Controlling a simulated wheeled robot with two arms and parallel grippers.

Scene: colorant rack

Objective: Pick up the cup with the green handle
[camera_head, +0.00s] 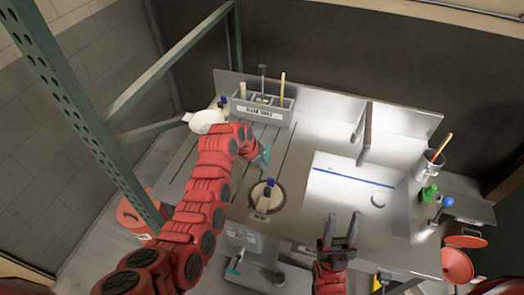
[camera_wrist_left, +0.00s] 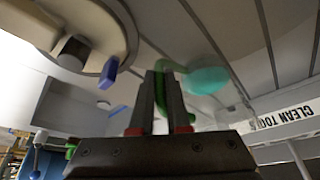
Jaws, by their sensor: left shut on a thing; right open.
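The cup (camera_wrist_left: 212,82) looks see-through with teal inside and a green handle (camera_wrist_left: 168,64). In the head view the cup (camera_head: 262,157) is a small teal shape on the ribbed metal drainboard, partly covered by my left arm. My left gripper (camera_wrist_left: 162,85) is shut on the green handle, with its two fingers close together. It also shows at the end of the red arm in the head view (camera_head: 251,150). I cannot tell whether the cup touches the drainboard. My right gripper (camera_head: 341,230) is open and empty at the counter's front, near the sink.
A grey "CLEAN TOOLS" rack (camera_head: 262,108) with tools stands behind the cup. A round dark-rimmed pot (camera_head: 267,195) holding brushes is in front of it. A white container (camera_head: 206,121) is at the left. The sink (camera_head: 350,200), a tool cup (camera_head: 427,167) and a green bottle (camera_head: 428,194) are right.

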